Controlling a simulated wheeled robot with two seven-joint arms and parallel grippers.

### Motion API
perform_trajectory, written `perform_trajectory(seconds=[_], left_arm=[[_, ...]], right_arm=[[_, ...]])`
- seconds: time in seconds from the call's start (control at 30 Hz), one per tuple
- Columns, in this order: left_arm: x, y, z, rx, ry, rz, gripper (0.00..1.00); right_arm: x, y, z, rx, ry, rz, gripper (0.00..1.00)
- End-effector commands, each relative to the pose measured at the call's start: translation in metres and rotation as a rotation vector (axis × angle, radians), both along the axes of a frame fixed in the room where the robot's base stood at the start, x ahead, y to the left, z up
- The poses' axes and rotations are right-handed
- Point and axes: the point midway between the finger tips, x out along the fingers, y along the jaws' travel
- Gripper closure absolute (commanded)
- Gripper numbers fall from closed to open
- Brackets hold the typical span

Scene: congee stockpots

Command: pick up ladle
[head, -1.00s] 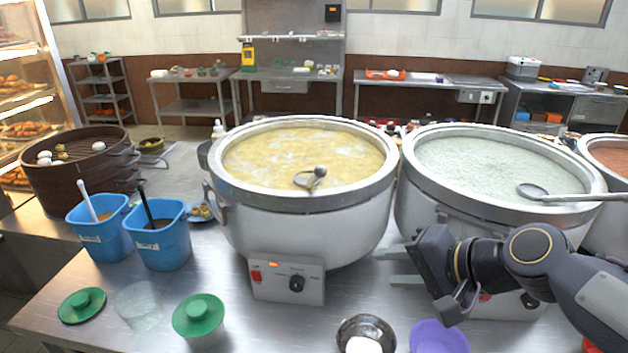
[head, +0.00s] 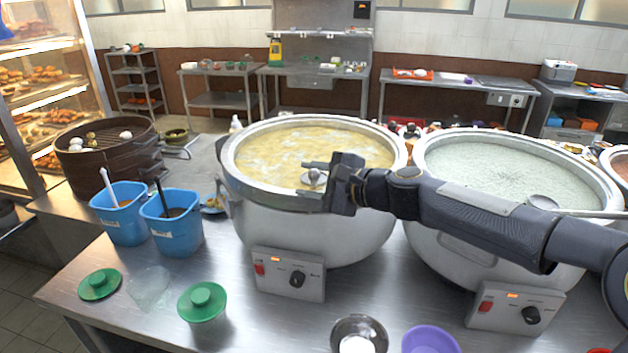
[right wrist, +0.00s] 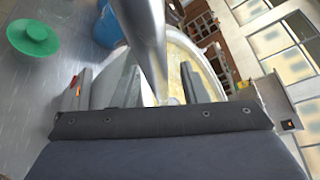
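A metal ladle (head: 313,177) rests in the left pot (head: 262,196) of yellowish congee, at its near right side. My right gripper (head: 301,179) is over that pot's near rim, with its fingers pointing left on either side of the ladle. In the right wrist view the ladle's shiny handle (right wrist: 147,45) runs down between the spread fingers. The fingers look open, with no clear grip on it. A second ladle (head: 543,202) lies across the right pot (head: 486,247) of pale congee, partly near my arm. My left gripper is not in view.
Two blue tubs (head: 172,237) with utensils stand left of the pot, with a dark round steamer (head: 100,170) behind. Green lids (head: 202,302), a metal bowl (head: 359,335) and a purple bowl (head: 430,341) are at the table's front. My right forearm crosses above the right pot.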

Motion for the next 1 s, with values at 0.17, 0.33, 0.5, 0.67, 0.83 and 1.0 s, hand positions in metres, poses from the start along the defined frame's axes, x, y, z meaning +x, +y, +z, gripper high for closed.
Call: perform_trajectory(seconds=[0.17, 0.33, 0.5, 0.67, 0.83, 1.0], left_arm=[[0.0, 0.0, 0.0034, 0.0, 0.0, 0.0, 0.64], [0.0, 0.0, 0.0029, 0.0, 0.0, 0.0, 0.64], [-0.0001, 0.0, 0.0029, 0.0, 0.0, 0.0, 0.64], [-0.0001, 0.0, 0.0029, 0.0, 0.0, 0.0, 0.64], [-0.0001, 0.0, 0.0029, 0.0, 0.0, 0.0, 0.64], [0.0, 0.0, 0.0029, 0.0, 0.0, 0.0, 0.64]], right_arm=[[0.006, 0.008, -0.0019, -0.002, -0.002, 0.0, 0.6], [0.0058, 0.0077, -0.0021, -0.002, -0.002, 0.0, 0.6], [0.0058, 0.0076, -0.0023, -0.002, -0.002, 0.0, 0.83], [0.0056, 0.0076, -0.0023, -0.002, -0.002, 0.0, 1.0], [0.0056, 0.0076, -0.0023, -0.002, -0.002, 0.0, 1.0], [0.0055, 0.0076, -0.0023, -0.002, -0.002, 0.0, 1.0]])
